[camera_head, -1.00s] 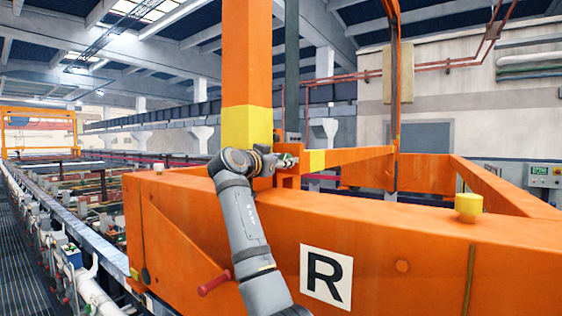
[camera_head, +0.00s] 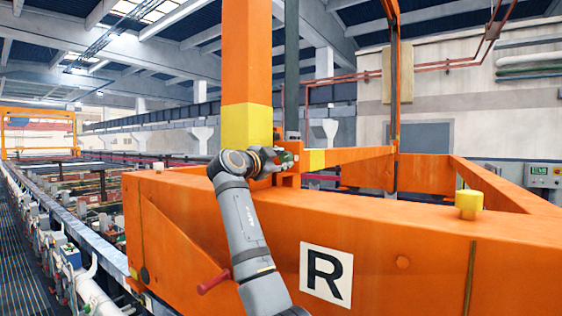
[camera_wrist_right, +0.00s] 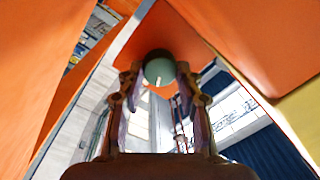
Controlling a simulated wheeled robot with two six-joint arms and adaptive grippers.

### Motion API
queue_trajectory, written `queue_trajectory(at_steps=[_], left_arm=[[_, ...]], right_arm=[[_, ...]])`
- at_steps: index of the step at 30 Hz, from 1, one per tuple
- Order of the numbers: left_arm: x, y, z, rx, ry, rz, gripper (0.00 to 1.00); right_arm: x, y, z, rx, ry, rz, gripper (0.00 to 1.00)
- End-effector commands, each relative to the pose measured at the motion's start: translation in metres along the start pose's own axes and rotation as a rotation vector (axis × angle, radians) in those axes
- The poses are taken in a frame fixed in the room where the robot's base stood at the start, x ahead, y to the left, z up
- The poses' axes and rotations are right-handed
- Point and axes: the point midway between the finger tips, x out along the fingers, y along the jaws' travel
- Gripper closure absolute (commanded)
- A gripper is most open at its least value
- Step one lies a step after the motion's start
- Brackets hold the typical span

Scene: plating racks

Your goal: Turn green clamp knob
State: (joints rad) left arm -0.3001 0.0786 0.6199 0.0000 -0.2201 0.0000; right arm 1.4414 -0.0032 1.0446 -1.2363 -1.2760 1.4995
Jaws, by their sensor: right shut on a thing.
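The green clamp knob (camera_wrist_right: 160,70) is a round, pale green disc with a light mark. It sits between the fingertips of my right gripper (camera_wrist_right: 157,84) in the right wrist view. The fingers are shut on it from both sides. In the head view the right gripper (camera_head: 280,158) reaches the knob (camera_head: 287,157) beside the yellow band of the orange post. The knob looks small there and is partly covered by the gripper. My left gripper is in neither view.
A large orange beam (camera_head: 400,250) with an R plate (camera_head: 326,276) lies in front. An orange post (camera_head: 246,60) stands just left of the gripper. A red handle (camera_head: 214,282) and a yellow cap (camera_head: 469,204) stick out of the beam. Tank rows run off at left.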

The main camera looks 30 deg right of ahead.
Motion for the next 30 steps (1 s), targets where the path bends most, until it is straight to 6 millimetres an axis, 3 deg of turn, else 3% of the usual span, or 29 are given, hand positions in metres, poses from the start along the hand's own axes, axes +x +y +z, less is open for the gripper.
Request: queue_trajectory(at_steps=[15,30], left_arm=[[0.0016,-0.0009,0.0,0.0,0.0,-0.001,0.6],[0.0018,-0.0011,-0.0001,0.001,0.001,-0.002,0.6]], right_arm=[[-0.0004,0.002,0.0021,0.381,0.023,-0.003,0.96],[-0.0003,0.0032,0.0035,0.486,0.029,-0.002,0.96]])
